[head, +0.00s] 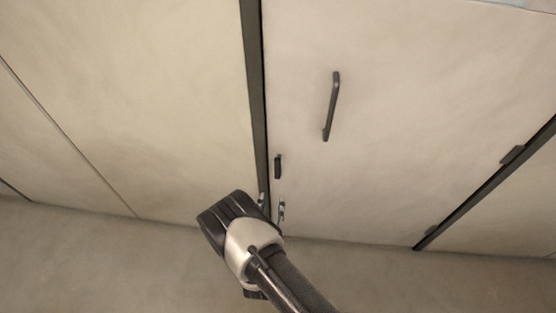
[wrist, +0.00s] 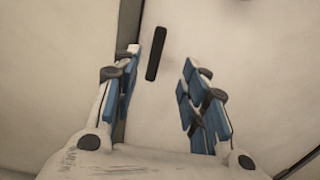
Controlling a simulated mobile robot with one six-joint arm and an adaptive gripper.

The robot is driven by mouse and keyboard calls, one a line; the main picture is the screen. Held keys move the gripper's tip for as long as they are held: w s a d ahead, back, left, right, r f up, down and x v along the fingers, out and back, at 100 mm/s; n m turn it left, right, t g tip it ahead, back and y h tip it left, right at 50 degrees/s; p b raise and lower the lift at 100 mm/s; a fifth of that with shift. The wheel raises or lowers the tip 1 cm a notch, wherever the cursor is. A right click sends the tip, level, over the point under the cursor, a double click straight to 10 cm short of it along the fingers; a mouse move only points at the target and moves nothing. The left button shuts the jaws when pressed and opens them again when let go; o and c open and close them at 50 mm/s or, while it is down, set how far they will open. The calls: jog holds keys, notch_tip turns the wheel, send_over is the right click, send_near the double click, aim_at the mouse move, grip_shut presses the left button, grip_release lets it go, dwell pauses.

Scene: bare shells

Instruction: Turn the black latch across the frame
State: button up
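The black latch (head: 278,166) is a short dark bar on the pale door (head: 400,120), close to the dark frame strip (head: 256,90). It lies lengthwise along that strip, not across it. In the wrist view the latch (wrist: 156,54) appears as a slim black bar ahead of the fingers, nearer the left one. My gripper (head: 271,206) is below the latch in the head view. In the wrist view my gripper (wrist: 161,62) is open, with blue-padded fingers and nothing held. The fingers look apart from the latch; the exact distance is hard to tell.
A long dark handle (head: 331,106) is on the door, above and right of the latch. Hinges (head: 512,155) sit on the door's right edge. Plain wall panels (head: 120,100) lie left of the strip. The floor (head: 420,285) in front looks clear.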

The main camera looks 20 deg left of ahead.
aim_at(277, 165)
jog(key=b+x, duration=0.3)
jog(key=x, duration=1.4)
jog(key=shift+a+f, duration=0.1)
jog(key=shift+a, duration=0.1)
jog(key=shift+c, duration=0.4)
grip_shut()
